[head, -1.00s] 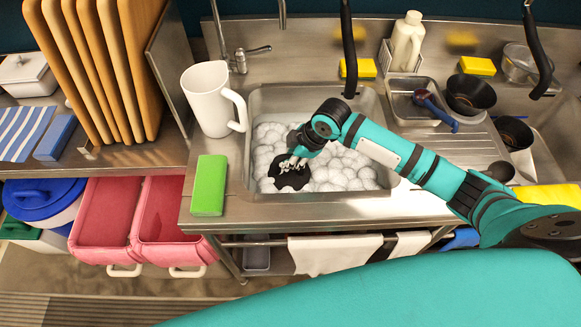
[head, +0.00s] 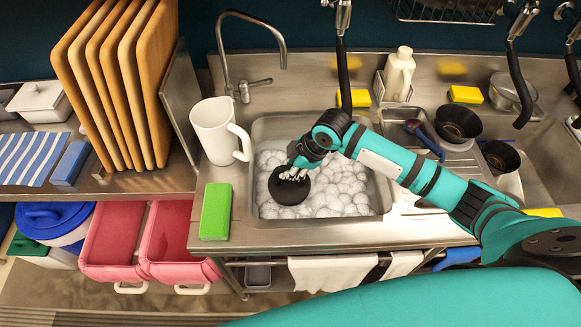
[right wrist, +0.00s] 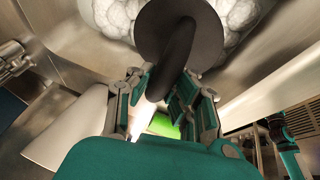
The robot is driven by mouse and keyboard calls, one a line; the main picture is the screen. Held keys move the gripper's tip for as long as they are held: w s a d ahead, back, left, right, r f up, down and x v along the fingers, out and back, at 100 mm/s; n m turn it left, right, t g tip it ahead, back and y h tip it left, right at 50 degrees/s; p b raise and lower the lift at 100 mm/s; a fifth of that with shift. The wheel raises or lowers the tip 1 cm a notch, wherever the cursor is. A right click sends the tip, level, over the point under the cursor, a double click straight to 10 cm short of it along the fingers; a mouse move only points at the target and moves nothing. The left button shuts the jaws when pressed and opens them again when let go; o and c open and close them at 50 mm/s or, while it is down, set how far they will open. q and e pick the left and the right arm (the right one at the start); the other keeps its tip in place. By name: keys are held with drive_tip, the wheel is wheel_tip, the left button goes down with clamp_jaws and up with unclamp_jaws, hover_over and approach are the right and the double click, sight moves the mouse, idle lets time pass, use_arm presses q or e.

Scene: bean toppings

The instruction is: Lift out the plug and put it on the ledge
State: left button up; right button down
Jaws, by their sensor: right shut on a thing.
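The plug is a black round disc (head: 288,188) with a bar-like black handle that shows in the right wrist view (right wrist: 178,60). My right gripper (head: 297,173) is shut on the plug by this handle. The whole disc shows above the white foam in the left part of the sink (head: 386,205). The disc covers part of the foam, and its exact height is hard to tell. The steel ledge (head: 246,232) runs along the front and left of the sink. My left gripper is not in view.
A green sponge (head: 215,212) lies on the ledge left of the sink. A white jug (head: 214,132) stands behind it, near the tap (head: 243,90). A steel tub and black bowls (head: 460,122) are at the right. The front ledge is narrow but bare.

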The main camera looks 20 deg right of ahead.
drive_tip(key=shift+r, duration=0.5)
wheel_tip(320, 180, up, 6)
drive_tip(key=p, duration=0.6)
drive_tip(key=shift+r, duration=1.4)
drive_tip(key=shift+d, duration=0.1)
